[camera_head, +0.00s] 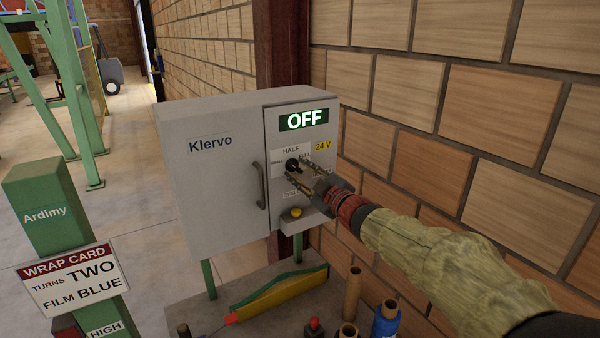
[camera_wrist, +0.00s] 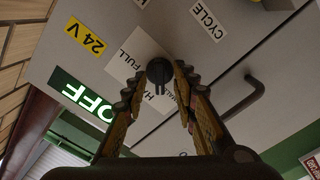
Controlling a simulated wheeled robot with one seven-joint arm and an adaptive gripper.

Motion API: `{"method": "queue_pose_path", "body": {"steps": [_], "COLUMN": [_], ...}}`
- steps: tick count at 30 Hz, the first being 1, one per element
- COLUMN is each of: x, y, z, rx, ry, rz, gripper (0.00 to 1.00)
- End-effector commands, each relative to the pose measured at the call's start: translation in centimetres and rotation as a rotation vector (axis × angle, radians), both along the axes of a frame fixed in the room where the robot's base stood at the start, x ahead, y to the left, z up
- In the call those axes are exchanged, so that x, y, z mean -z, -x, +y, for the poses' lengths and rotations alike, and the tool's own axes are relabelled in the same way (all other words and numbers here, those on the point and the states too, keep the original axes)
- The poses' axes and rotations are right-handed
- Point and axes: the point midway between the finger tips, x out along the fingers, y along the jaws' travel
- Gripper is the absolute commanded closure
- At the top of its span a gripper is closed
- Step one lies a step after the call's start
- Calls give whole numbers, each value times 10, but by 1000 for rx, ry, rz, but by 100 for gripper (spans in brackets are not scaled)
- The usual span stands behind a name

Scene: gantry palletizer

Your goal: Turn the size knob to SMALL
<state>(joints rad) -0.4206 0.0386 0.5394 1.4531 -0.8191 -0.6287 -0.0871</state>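The size knob (camera_head: 292,164) is a small black dial on a white label plate (camera_wrist: 123,68) on the grey control box. The plate reads HALF and FULL; a third, partly hidden word ends in what looks like "ALL". In the wrist view the knob (camera_wrist: 158,72) sits between my fingertips, its ridge pointing down the picture towards the HALF side; its exact setting is hard to read. My gripper (camera_wrist: 156,75) is open, one finger each side of the knob with visible gaps. It also shows at the box in the head view (camera_head: 292,173).
The control box (camera_head: 212,190) has a green OFF display (camera_head: 303,119), a door handle (camera_head: 259,186) and a yellow button (camera_head: 296,212) below the knob. A brick wall (camera_head: 480,110) stands close at right. A bench (camera_head: 235,332) below holds rolls and a yellow tool.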

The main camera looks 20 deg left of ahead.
Motion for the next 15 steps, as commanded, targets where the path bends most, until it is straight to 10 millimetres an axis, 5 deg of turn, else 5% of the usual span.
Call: {"method": "queue_pose_path", "body": {"steps": [15], "x": [0], "y": [59], "z": [-71], "rx": [4], "ry": [1], "rz": [0], "gripper": [72]}}
